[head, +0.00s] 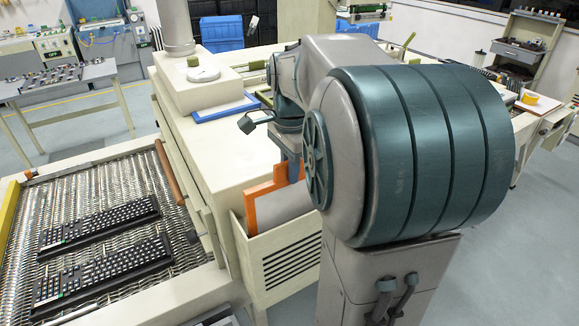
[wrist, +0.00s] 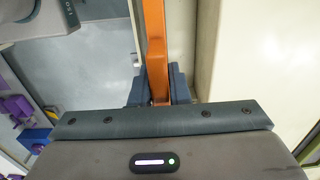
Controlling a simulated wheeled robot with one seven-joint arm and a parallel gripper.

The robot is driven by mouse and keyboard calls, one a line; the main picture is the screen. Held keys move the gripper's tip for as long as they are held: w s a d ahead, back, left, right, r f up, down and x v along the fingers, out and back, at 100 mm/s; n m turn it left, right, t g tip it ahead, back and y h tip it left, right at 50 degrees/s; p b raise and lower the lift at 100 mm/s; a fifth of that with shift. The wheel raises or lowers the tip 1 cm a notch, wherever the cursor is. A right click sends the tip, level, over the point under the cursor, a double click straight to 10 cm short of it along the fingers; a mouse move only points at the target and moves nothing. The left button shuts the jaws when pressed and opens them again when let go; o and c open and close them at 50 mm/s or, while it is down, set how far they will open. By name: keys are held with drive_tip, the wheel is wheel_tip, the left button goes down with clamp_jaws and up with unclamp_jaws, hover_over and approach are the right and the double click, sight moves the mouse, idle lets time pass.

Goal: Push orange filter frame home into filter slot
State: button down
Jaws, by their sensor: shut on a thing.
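The orange filter frame (head: 252,212) with a grey panel stands upright at the open top of a cream louvred housing (head: 290,268) on the machine's side, which looks like the filter slot. Its lower part is hidden behind the housing wall, so I cannot tell how deep it sits. My gripper (head: 292,170) is at the frame's upper edge, partly hidden by my arm. In the wrist view the frame (wrist: 155,45) shows as an orange bar running up from between the fingers of my gripper (wrist: 158,90), which is shut on it.
The cream machine body (head: 225,150) stands left of the frame, with a blue-edged tray (head: 225,108) on top. A mesh conveyor (head: 110,190) carries two black keyboards (head: 98,228). My arm fills the right side of the head view. Open floor (head: 50,120) lies at the left.

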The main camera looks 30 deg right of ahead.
sight(290, 214)
drive_tip(key=shift+f+b, duration=4.85)
drive_tip(key=shift+f, duration=1.95)
drive_tip(key=shift+r, duration=0.1)
drive_tip(key=shift+p, duration=0.3)
drive_tip(key=shift+s+f+p, duration=0.1)
drive_tip(key=shift+f+p, duration=0.1)
drive_tip(key=shift+p, duration=0.1)
idle(0.5)
